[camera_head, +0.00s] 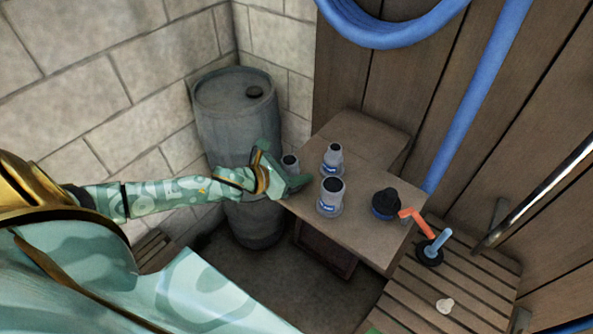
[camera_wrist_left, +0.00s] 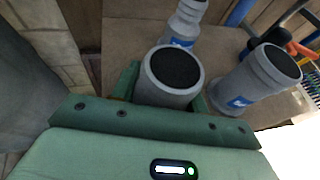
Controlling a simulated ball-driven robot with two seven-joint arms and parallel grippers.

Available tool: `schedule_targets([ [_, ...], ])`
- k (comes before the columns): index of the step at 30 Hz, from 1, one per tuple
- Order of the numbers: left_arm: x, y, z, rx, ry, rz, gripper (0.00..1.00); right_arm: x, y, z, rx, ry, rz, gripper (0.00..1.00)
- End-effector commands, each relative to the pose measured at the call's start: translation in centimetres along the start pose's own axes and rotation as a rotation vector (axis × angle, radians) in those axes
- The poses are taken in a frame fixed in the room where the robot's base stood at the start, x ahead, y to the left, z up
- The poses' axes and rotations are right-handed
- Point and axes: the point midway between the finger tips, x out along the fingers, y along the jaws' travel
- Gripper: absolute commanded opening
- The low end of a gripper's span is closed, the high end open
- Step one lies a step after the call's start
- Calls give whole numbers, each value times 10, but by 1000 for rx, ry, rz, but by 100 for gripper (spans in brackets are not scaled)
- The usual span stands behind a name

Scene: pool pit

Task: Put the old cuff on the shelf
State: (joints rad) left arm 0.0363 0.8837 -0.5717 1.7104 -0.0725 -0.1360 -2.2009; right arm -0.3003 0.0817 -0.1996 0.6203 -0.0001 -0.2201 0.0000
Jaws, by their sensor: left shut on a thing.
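My left gripper (camera_head: 284,176) is shut on a grey cuff (camera_head: 290,162) with a dark round top, at the left corner of a brown wooden table-like top (camera_head: 365,178). In the left wrist view the held cuff (camera_wrist_left: 169,76) stands between the green fingers. I cannot tell whether it touches the wood. Two similar grey pieces with blue labels stand upright on the top: a stepped one (camera_head: 333,158) behind and a wider one (camera_head: 330,197) in front. I cannot tell which surface is the shelf. My right gripper is not in view.
A black-capped blue piece (camera_head: 385,204) sits near the top's right edge. A slatted bench (camera_head: 400,303) at the lower right holds an orange-handled tool (camera_head: 416,221), a blue-handled black piece (camera_head: 430,252) and a pale lump (camera_head: 445,306). A grey barrel (camera_head: 237,112) stands behind my left arm.

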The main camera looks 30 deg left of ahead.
Motion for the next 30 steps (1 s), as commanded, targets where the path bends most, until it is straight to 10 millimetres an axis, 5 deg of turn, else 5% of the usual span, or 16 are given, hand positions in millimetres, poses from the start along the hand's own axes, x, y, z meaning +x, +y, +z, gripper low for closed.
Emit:
schedule_targets([
  [5, 1, 0, -3, 0, 0, 0, 20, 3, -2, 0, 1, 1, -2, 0],
  [6, 1, 0, -3, 0, 1, 0, 55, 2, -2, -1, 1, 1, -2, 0],
  [8, 1, 0, -2, 0, 1, 0, 66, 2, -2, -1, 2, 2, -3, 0],
  [20, -9, -1, -1, -1, 3, 0, 66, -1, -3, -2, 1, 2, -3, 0],
  [30, -77, -1, -1, -1, 4, -1, 66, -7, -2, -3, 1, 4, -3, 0],
])
